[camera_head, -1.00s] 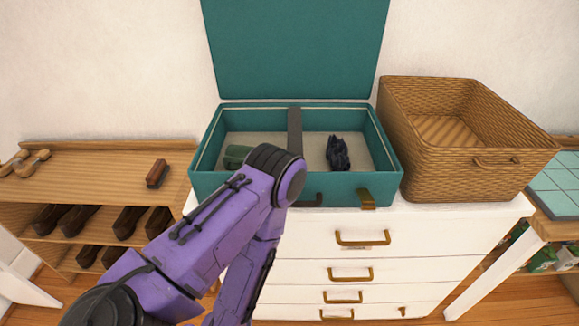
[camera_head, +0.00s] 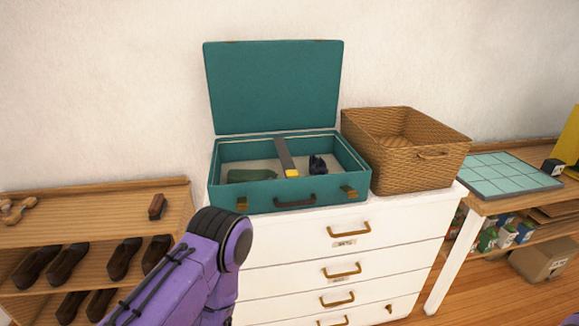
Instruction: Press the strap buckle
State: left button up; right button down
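An open teal suitcase (camera_head: 225,198) stands on a white chest of drawers, its lid (camera_head: 272,88) raised against the wall. A dark grey strap (camera_head: 284,154) runs front to back across the inside. A yellow buckle (camera_head: 291,173) sits at the strap's front end, inside the case. A green rolled item (camera_head: 252,175) lies left of the strap and a dark bundle (camera_head: 317,164) lies right of it. My purple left arm comes up at lower left, short of the suitcase; its gripper is out of view. My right gripper is not seen; a purple sliver shows at the bottom right corner.
A wicker basket (camera_head: 405,164) stands right of the suitcase on the white chest (camera_head: 404,233). A shoe rack (camera_head: 95,227) with a brush is at left. A table with a tiled board (camera_head: 508,172) is at right.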

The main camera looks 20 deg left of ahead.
aim_at(291, 172)
jog(key=u, duration=1.05)
jog(key=i, duration=0.5)
